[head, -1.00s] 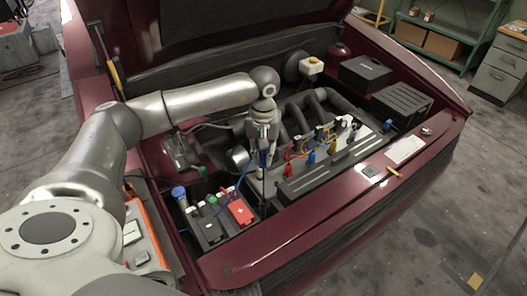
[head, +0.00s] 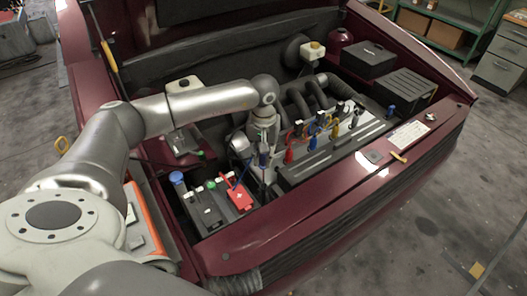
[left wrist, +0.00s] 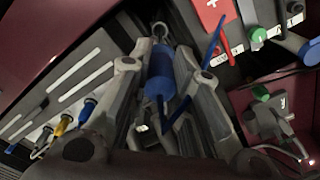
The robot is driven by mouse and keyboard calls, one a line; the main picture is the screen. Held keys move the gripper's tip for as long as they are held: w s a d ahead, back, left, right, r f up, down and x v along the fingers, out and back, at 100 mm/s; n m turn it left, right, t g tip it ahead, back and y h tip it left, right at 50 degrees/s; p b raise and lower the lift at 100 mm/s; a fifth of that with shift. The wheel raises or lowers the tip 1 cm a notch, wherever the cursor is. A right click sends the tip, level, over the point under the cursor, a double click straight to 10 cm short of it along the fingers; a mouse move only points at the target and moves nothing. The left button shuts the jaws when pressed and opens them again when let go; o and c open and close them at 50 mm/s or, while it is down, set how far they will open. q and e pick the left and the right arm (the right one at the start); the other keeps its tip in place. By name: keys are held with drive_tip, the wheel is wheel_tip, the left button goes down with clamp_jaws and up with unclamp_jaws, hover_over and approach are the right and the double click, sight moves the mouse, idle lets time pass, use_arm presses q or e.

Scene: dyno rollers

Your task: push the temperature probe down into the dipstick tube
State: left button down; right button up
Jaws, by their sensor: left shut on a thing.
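The temperature probe has a blue cylindrical handle (left wrist: 160,74) and a thin blue lead. In the left wrist view the handle lies between the two fingers of my left gripper (left wrist: 160,82), which is shut on it. In the head view my left gripper (head: 263,148) points down over the engine bay, between the battery and the engine cover, and the blue probe handle (head: 263,160) shows small below it. A small metal ring (left wrist: 161,30) shows beyond the handle; I cannot tell whether it is the dipstick tube's mouth. The probe's tip and its fit in the tube are hidden.
A black battery (head: 205,212) with a red terminal cover (head: 240,197) stands left of the gripper. The ribbed engine cover (head: 330,155) with red, yellow and blue plugs lies right of it. The maroon front panel (head: 300,220) borders the bay.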

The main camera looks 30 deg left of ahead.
sight(263, 162)
use_arm(q)
drive_tip(key=shift+f+b, duration=0.6)
drive_tip(key=shift+f, duration=0.95)
wheel_tip(263, 162, down, 7)
drive_tip(key=b, duration=0.6)
drive_tip(key=shift+f+b, duration=0.15)
drive_tip(key=shift+b, duration=0.15)
drive_tip(key=c, duration=1.3)
unclamp_jaws()
drive_tip(key=shift+o, duration=0.2)
wheel_tip(263, 162, up, 12)
